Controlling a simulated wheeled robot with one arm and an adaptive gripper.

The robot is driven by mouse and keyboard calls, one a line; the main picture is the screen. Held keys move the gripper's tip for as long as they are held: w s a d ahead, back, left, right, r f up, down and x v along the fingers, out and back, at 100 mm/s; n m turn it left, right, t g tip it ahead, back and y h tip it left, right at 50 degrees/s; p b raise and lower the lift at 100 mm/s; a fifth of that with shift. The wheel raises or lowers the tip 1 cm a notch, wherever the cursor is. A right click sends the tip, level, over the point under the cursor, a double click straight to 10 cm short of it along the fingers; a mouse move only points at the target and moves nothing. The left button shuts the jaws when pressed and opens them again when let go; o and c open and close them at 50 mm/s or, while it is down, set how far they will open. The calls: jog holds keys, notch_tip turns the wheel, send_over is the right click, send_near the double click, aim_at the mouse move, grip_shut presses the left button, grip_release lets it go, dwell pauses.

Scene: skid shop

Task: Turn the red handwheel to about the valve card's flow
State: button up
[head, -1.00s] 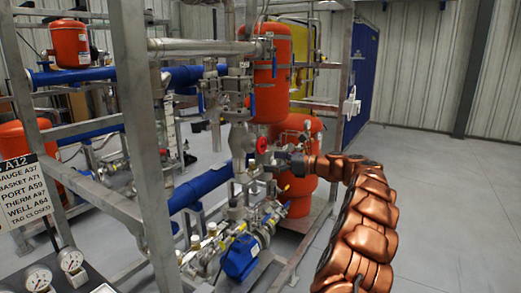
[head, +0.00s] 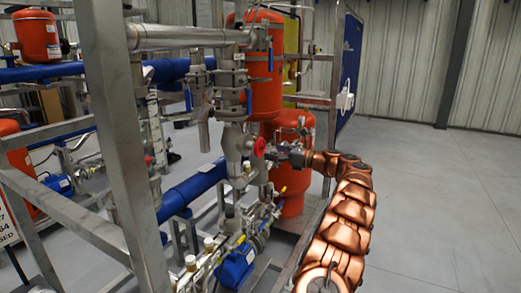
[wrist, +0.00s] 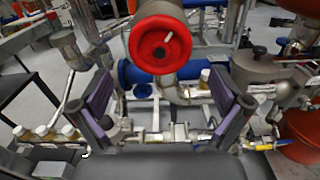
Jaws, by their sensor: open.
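The red handwheel (head: 259,147) sits on the front of a grey valve body on the vertical pipe, left of my gripper (head: 278,151) in the head view. In the wrist view the red handwheel (wrist: 160,44) faces me, with a small light handle near its rim. My gripper (wrist: 165,110) is open, its two purple-padded fingers apart to left and right. The wheel appears above and between the fingers, with nothing held. In the head view the fingertips are small, and any gap to the wheel is hard to judge. The valve card cannot be made out.
A grey steel frame post (head: 128,150) stands on the left. Orange tanks (head: 291,185) stand behind my gripper. A blue pump (head: 236,266) and several small valves lie below. The grey floor (head: 430,200) on the right is clear.

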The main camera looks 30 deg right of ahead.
aim_at(262, 150)
jog(key=x, duration=0.5)
jog(key=shift+w+a+p, duration=0.1)
jog(key=shift+w+p, duration=0.05)
jog(key=shift+p, duration=0.2)
jog(key=c, duration=1.1)
jog(key=shift+o, duration=0.2)
